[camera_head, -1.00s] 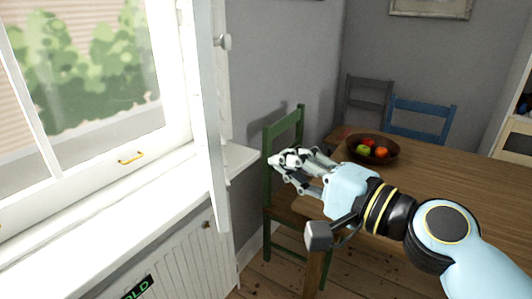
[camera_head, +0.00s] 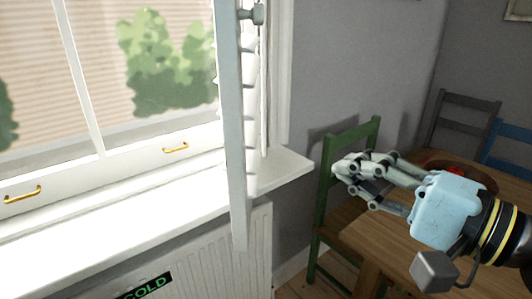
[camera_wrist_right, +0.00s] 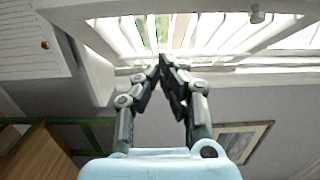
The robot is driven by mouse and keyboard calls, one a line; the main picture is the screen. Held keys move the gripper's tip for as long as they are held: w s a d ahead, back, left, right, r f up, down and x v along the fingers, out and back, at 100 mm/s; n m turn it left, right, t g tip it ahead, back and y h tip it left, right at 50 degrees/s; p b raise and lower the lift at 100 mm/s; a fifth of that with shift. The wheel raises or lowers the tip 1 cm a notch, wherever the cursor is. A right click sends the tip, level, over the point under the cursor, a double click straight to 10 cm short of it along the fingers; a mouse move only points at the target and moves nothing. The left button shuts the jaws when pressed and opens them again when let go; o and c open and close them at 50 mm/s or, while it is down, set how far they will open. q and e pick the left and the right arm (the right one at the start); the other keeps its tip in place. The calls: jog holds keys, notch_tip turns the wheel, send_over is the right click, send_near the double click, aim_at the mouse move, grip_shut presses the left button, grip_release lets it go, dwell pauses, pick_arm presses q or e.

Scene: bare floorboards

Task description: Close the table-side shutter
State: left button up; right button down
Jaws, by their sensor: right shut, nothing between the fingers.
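The table-side shutter (camera_head: 234,130) is a white louvred panel standing open, seen nearly edge-on at the window's right side in the head view. A round knob (camera_head: 258,14) sits near its top. In the wrist view the shutter's slats (camera_wrist_right: 190,32) spread across the top, and a knob (camera_wrist_right: 257,14) shows there too. My right gripper (camera_head: 345,168) is shut and empty, right of the shutter, in front of the green chair in the head view. Its fingertips (camera_wrist_right: 162,62) meet in the wrist view, overlapping the shutter's lower edge; contact cannot be told. My left gripper is out of view.
The white windowsill (camera_head: 130,195) juts out above the radiator (camera_head: 225,265), which carries a "COLD" display. A green chair (camera_head: 328,205) stands right of the sill. The wooden table (camera_head: 400,235) with a fruit bowl (camera_head: 470,178) is partly behind my right arm.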

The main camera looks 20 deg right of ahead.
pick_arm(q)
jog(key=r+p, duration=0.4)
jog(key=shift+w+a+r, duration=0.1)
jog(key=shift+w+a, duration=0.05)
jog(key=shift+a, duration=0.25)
pick_arm(e)
jog(key=s+a+x, duration=0.1)
jog(key=a+x, duration=0.1)
jog(key=x, duration=1)
jog(key=shift+w+a, duration=0.2)
jog(key=shift+a, duration=0.35)
jog(key=shift+f, duration=0.15)
